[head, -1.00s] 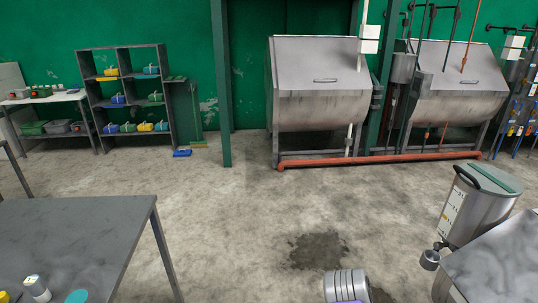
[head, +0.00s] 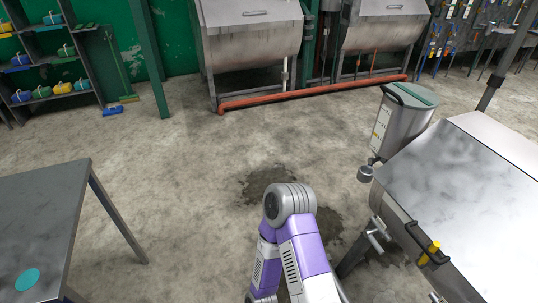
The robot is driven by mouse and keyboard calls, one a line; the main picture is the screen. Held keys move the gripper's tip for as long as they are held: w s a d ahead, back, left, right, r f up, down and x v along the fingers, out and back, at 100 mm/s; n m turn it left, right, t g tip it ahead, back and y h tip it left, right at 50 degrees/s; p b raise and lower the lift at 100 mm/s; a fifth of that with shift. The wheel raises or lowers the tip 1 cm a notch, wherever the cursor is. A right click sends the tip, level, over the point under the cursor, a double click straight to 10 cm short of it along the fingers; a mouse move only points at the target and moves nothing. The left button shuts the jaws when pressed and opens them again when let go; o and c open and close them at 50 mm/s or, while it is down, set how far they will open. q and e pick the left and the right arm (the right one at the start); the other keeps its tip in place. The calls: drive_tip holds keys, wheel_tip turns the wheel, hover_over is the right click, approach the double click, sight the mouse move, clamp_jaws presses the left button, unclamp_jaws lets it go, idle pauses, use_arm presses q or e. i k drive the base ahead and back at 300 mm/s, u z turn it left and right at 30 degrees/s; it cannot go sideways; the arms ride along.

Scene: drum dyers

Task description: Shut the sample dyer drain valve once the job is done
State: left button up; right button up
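A steel machine with a sloped, shiny top (head: 465,175) stands at the right. A yellow handle (head: 433,252) sits in a dark fitting on its front side, and a small pipe fitting (head: 376,238) shows low near its left corner. I cannot tell from this view which of these is the drain valve, or whether it is open or shut. A steel vessel with a green lid (head: 404,118) stands behind the machine, with a small round metal part (head: 366,173) at its lower left. My purple and white arm rises at the bottom centre; neither gripper is in view.
A grey table (head: 45,215) stands at the left with a teal disc (head: 27,279) on it. Two large drum dyers stand behind a red floor pipe (head: 310,92). A dark wet patch (head: 270,183) marks the floor; the concrete between is clear.

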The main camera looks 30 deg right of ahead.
sight(368, 233)
drive_tip(key=z, duration=2.35)
